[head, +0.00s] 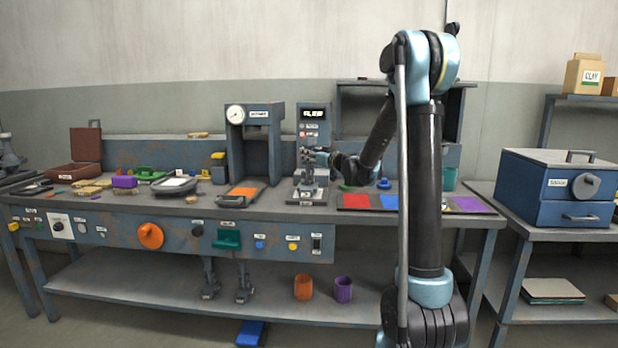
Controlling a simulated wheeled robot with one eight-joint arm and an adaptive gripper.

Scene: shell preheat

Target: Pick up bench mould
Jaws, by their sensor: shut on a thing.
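My gripper (318,157) reaches in from the right to the front of a grey upright unit with a lit display on the bench. It is small in the head view, and its fingers blend with the grey metal parts around it. It is shut on a grey metal piece that I take to be the bench mould (307,178). This piece is just above or on the labelled base plate (306,197) of the unit. I cannot tell whether it touches the plate. My forearm hides part of the bench to the right.
A gauge press (255,115) stands close on the left, with an orange-topped plate (243,191) before it. The coloured mat (386,210) lies to the right. Trays and small pieces crowd the left bench. A blue box (556,187) stands on the right table.

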